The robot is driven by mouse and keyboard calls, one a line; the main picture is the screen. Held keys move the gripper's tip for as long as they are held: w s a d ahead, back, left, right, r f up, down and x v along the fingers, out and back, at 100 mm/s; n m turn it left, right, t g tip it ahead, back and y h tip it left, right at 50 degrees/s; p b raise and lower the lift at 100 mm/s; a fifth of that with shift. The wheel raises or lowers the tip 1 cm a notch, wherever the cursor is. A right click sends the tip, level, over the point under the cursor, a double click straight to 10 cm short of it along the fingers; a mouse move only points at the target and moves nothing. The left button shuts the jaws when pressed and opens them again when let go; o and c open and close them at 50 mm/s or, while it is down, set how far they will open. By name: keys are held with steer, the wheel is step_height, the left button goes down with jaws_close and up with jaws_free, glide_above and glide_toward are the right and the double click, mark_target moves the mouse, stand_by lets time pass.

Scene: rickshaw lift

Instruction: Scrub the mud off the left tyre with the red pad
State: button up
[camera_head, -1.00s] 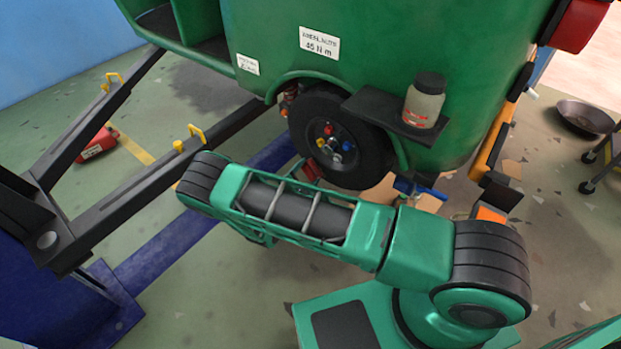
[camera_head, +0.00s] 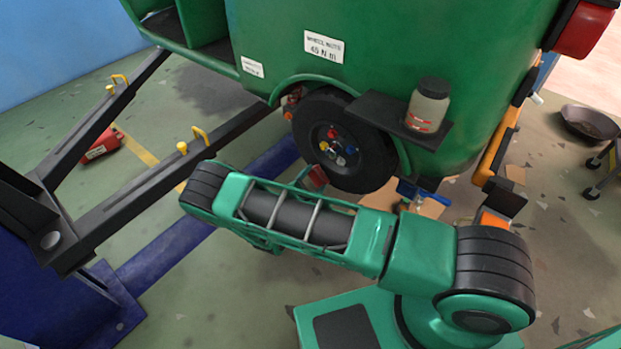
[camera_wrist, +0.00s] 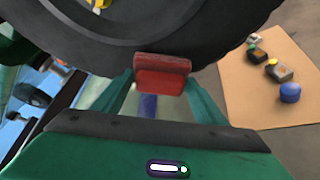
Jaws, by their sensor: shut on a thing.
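The left tyre (camera_head: 343,140) is black and hangs on the green rickshaw's side, with coloured nuts at its hub. It fills the top of the wrist view (camera_wrist: 225,50). My gripper (camera_wrist: 158,88) is shut on the red pad (camera_wrist: 162,74), which sits between the two green fingers. The pad's upper edge overlaps the tyre's lower edge in the wrist view; whether it presses on the rubber I cannot tell. In the head view the pad (camera_head: 317,177) shows beside the tyre's lower left, partly behind my arm. I see no clear mud on the tyre's visible side.
The rickshaw body (camera_head: 400,50) stands raised by dark lift arms (camera_head: 135,200). A jar (camera_head: 427,104) stands on a black shelf (camera_head: 375,108) just right of the tyre. A cardboard sheet (camera_wrist: 265,100) with several small items lies on the floor below. A red box (camera_head: 102,146) lies at left.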

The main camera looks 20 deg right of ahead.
steer(key=s+d, duration=0.1)
steer(key=s+f, duration=0.1)
steer(key=s+d, duration=0.1)
steer(key=shift+d+f, duration=0.25)
steer(key=shift+d, duration=0.05)
steer(key=shift+s+a, duration=0.1)
steer(key=s+a, duration=0.3)
steer(key=a, duration=0.2)
steer(key=shift+s, duration=0.15)
stand_by(0.6)
steer(key=shift+s+a, duration=0.1)
steer(key=shift+a, duration=0.05)
steer(key=shift+s+a, duration=0.8)
steer(key=shift+a, duration=0.3)
